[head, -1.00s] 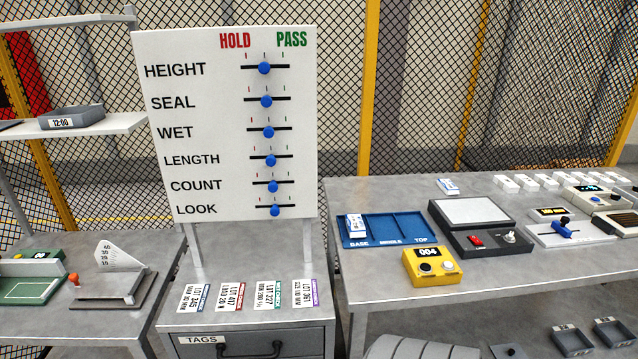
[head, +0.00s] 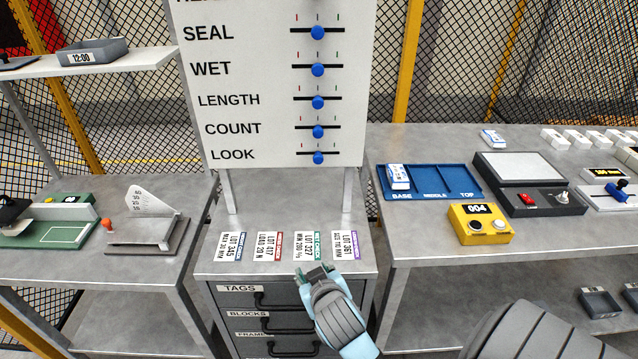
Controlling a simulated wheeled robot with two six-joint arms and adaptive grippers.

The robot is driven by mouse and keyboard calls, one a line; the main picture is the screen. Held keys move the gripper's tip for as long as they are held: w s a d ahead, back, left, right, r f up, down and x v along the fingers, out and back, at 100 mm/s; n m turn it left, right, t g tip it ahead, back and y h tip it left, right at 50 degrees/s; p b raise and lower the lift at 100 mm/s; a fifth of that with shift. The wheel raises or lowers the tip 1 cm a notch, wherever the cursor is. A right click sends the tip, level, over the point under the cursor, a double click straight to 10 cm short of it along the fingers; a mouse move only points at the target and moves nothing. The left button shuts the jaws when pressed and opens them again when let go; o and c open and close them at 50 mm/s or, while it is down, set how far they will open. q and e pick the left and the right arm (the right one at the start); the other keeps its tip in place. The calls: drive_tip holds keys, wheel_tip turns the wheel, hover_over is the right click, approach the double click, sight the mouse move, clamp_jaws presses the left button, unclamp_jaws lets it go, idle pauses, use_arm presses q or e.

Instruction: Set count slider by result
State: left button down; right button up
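The white board (head: 230,100) carries a COUNT row (head: 233,129) with a blue slider knob (head: 318,132) near the middle of its track, between the red and green ticks. The SEAL, WET, LENGTH and LOOK knobs also sit near mid-track. The board's HOLD and PASS headings are out of view above. A yellow counter box (head: 480,224) on the right table shows 004. My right gripper (head: 314,271) is above the front edge of the drawer cabinet, below the board and away from the knobs. Its fingertips look apart, with nothing between them. My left gripper is not in view.
Several lot tags (head: 267,246) lie on the cabinet top (head: 285,222) under the board. The right table (head: 420,245) holds a blue sorting tray (head: 432,183) with a white block in BASE, and a grey scale-like device (head: 520,170). A gauge (head: 145,235) stands on the left table.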

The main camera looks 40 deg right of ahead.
drive_tip(key=w+d+r+m+t+h, duration=0.2)
drive_tip(key=w+r, duration=0.2)
drive_tip(key=r, duration=0.7)
drive_tip(key=m+t+h, duration=0.2)
drive_tip(key=m+h, duration=0.2)
approach(318, 133)
drive_tip(key=shift+n+t, duration=0.3)
drive_tip(key=x, duration=0.9)
drive_tip(key=shift+w+d+f, duration=0.1)
drive_tip(key=shift+d+f, duration=0.1)
drive_tip(key=shift+f, duration=0.05)
clamp_jaws()
